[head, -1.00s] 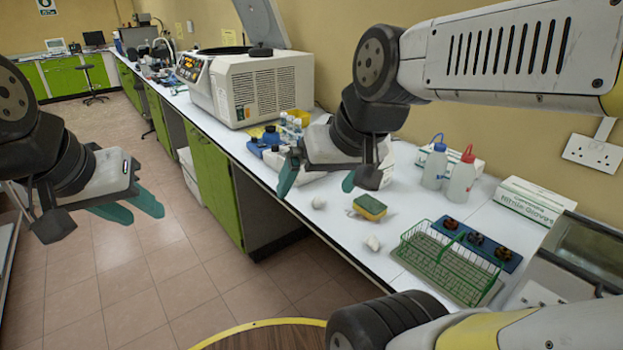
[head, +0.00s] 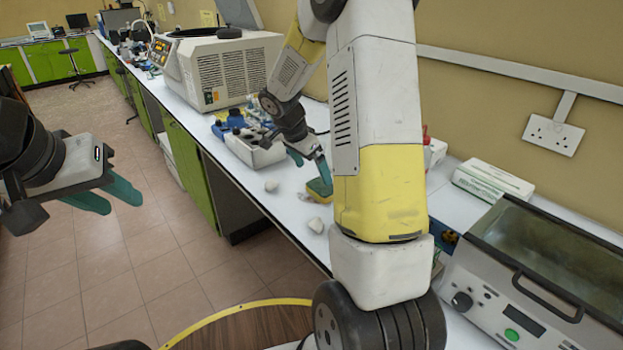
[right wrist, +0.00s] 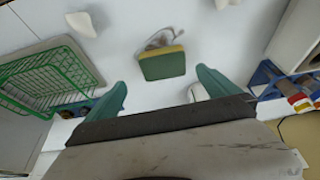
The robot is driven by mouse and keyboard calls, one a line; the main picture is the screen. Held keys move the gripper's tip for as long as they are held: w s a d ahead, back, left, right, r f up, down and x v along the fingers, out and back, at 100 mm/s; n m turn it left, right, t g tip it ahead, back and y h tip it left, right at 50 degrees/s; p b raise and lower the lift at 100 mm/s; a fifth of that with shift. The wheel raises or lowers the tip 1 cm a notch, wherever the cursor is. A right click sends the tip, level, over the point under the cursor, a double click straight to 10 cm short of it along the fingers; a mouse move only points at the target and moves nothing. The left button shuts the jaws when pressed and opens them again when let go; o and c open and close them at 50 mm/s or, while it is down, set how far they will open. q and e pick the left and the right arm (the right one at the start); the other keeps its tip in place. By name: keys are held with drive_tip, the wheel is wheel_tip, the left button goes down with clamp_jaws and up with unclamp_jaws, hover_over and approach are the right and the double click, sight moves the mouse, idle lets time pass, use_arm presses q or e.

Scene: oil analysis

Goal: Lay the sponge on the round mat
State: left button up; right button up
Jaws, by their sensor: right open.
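The sponge (head: 320,190), yellow and green, lies on the white bench, partly hidden by my right arm in the head view. In the right wrist view the sponge (right wrist: 162,66) lies ahead of the gripper, roughly centred between the finger lines. My right gripper (head: 308,163) is open and empty close above the sponge; its teal fingers also show apart in the right wrist view (right wrist: 162,92). My left gripper (head: 108,197) is open and empty over the floor, left of the bench. I cannot make out a round mat on the bench.
Two whitish lumps (head: 271,186) (head: 316,225) lie near the bench's front edge. A green wire rack (right wrist: 45,78) stands left of the sponge in the right wrist view.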

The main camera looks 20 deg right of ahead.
sight(319, 187)
drive_tip(key=x, duration=0.8)
drive_tip(key=shift+w+f, duration=0.35)
drive_tip(key=shift+c, duration=0.2)
drive_tip(key=shift+r, duration=0.1)
drive_tip(key=c, duration=1.2)
